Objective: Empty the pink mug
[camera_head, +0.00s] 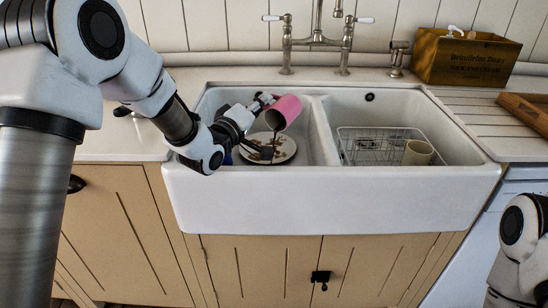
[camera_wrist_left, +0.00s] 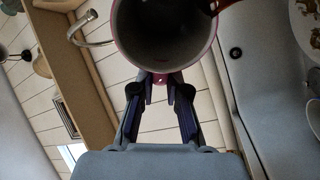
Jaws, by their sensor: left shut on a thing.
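The pink mug (camera_head: 287,108) is held tilted over the left basin of the white sink (camera_head: 330,200). Its mouth faces down and to the left in the head view. A dark streak runs down from its rim towards a patterned plate (camera_head: 284,148) on the basin floor. My left gripper (camera_head: 262,103) is shut on the mug. In the left wrist view its fingers (camera_wrist_left: 160,82) close at the pink mug's (camera_wrist_left: 113,40) near side, and I see into its grey inside. Something dark brown shows at the rim, top right. My right gripper is out of view.
The right basin holds a wire rack (camera_head: 365,148) and a beige cup (camera_head: 418,152). A tap (camera_head: 317,40) and soap dispenser (camera_head: 396,58) stand behind the sink. A wooden box (camera_head: 465,58) stands at the back right. The ribbed drainboard (camera_head: 470,110) is mostly clear.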

